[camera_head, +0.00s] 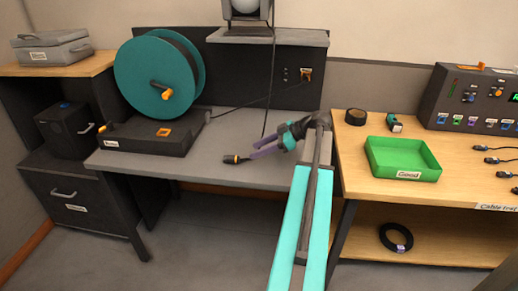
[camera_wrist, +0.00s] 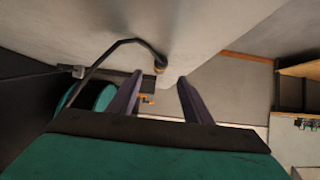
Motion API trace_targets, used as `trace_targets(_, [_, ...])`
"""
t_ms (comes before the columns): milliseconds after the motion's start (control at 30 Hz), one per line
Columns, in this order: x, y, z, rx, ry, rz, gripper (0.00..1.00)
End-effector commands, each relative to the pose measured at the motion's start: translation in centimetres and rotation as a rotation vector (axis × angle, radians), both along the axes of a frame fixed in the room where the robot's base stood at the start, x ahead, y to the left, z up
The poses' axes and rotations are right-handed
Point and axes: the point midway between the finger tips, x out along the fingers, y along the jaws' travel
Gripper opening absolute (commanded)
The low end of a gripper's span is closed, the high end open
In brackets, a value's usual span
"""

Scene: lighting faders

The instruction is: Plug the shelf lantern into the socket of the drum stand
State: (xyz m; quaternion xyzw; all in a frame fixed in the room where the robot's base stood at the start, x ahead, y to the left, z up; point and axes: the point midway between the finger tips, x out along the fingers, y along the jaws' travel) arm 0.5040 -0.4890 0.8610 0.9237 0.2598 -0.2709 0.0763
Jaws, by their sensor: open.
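The shelf lantern (camera_head: 246,8) stands on the wall shelf at the top of the head view, partly cut off. Its thin dark cable hangs down towards the desk behind my gripper. A black plug with an orange part (camera_head: 235,159) lies at the desk's front. In the wrist view the plug (camera_wrist: 160,64) and its looping dark cable are just beyond the fingertips. My gripper (camera_head: 254,154) has purple fingers, open and empty, right of the plug. The drum stand (camera_head: 150,140) holds a teal reel; an orange-framed socket (camera_head: 164,132) is on its top.
The grey desk (camera_head: 225,130) is mostly clear between stand and gripper. A cable runs from the drum to an orange wall outlet (camera_head: 306,75).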

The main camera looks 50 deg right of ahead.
Motion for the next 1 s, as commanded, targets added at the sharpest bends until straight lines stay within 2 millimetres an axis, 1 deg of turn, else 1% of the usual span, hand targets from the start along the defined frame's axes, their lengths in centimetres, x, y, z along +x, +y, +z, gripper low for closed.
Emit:
trace_targets(367, [1.8,1.3,-1.3,0.0,0.0,0.004,0.45])
trace_targets(700, [4.3,2.8,-3.4,0.0,0.0,0.006,0.45])
trace_targets(1000, [6.1,3.9,-4.6,0.0,0.0,0.006,0.45])
